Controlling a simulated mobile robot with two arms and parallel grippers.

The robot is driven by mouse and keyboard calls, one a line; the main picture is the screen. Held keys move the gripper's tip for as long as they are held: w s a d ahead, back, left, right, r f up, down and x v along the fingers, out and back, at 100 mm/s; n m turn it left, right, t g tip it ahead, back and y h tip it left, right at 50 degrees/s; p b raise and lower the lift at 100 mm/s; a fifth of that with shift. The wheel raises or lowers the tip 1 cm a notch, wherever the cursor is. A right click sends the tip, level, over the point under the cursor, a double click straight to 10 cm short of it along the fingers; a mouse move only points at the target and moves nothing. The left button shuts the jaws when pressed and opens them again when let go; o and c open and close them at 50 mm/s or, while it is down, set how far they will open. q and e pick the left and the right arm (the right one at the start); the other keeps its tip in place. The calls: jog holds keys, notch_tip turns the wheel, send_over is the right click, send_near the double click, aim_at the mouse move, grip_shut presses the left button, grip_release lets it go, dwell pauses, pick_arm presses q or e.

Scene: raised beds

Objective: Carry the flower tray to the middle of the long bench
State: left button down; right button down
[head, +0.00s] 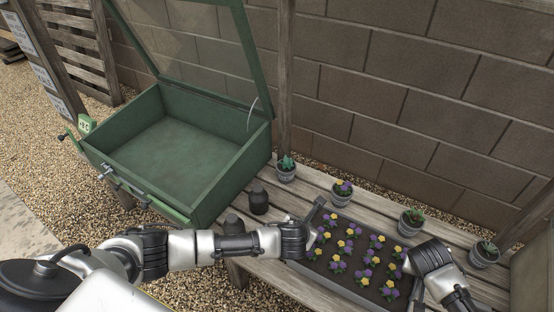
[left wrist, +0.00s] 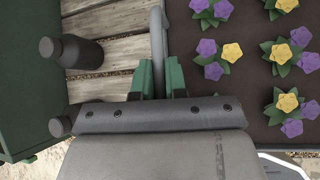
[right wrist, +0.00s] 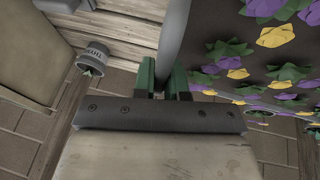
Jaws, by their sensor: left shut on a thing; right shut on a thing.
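The flower tray (head: 330,286) is a dark grey box of soil with yellow and purple flowers, over the slatted wooden bench (head: 380,199) along the wall. I cannot tell whether it rests on the slats or is just above them. My left gripper (head: 310,238) is shut on the tray's left end; the left wrist view shows the grey handle (left wrist: 157,45) between its green fingers. My right gripper (head: 408,262) is shut on the right end; the right wrist view shows a grey handle (right wrist: 172,40) between its fingers. The right end is partly hidden by my arm.
A green cold frame (head: 236,168) with its lid raised stands left of the tray. Two dark bottles (head: 259,199) stand between them. Several small potted plants (head: 342,193) line the bench behind the tray. A wooden box or panel (head: 532,265) is at the right end.

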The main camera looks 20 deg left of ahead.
aim_at(292, 260)
pick_arm(q)
jog(key=shift+f, duration=0.3)
pick_arm(e)
jog(key=shift+f, duration=0.25)
